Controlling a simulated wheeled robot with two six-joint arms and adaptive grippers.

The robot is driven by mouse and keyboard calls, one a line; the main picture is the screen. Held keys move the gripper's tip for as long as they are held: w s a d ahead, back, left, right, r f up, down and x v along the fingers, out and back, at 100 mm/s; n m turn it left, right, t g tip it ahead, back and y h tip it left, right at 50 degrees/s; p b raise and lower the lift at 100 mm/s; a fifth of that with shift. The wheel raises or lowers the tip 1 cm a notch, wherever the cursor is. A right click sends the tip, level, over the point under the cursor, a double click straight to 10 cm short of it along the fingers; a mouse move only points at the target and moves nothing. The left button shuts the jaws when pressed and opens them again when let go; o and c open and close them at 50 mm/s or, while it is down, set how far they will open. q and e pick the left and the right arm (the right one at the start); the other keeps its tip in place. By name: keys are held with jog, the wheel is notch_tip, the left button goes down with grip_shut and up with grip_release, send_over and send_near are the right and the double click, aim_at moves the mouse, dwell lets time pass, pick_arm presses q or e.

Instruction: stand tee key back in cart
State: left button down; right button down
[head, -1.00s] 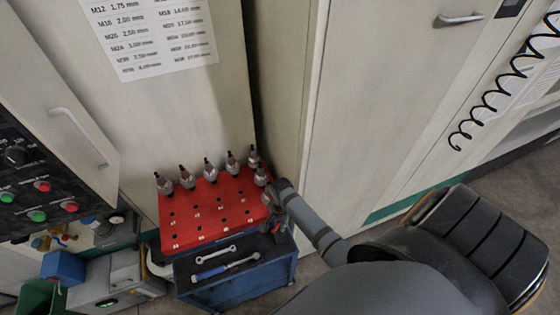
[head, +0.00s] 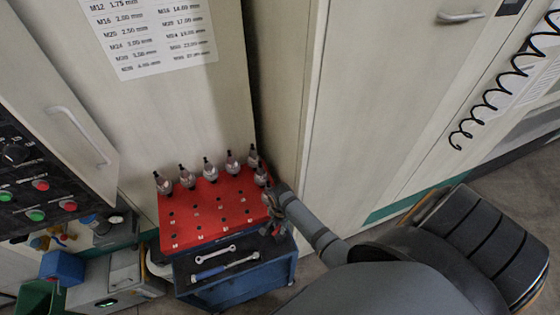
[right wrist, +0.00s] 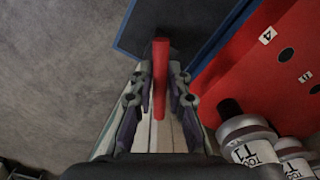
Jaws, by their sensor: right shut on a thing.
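The cart (head: 240,285) is blue, with a red top plate (head: 205,232) full of numbered holes. My right gripper (head: 272,212) is at the right edge of the red plate, near its front corner. In the right wrist view, my right gripper (right wrist: 160,88) is shut on a slim red bar with a dark end, which I take for the tee key (right wrist: 160,70). The rest of the key is hidden or too small to tell. The blue cart edge and red plate lie just beyond and right of it. My left gripper is not in view.
Several tool holders (head: 209,170) stand along the plate's back and right edges, close to my right gripper. A spanner (head: 215,254) and a blue-handled tool (head: 225,267) lie on the cart's dark front tray. Cabinets stand behind. Open floor (right wrist: 55,65) lies beside the cart.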

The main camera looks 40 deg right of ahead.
jog(key=c, duration=1.2)
grip_release()
jog(key=shift+r, duration=0.3)
notch_tip(320, 180, up, 11)
jog(key=shift+w+d+r, duration=0.1)
jog(key=shift+d+r, duration=0.05)
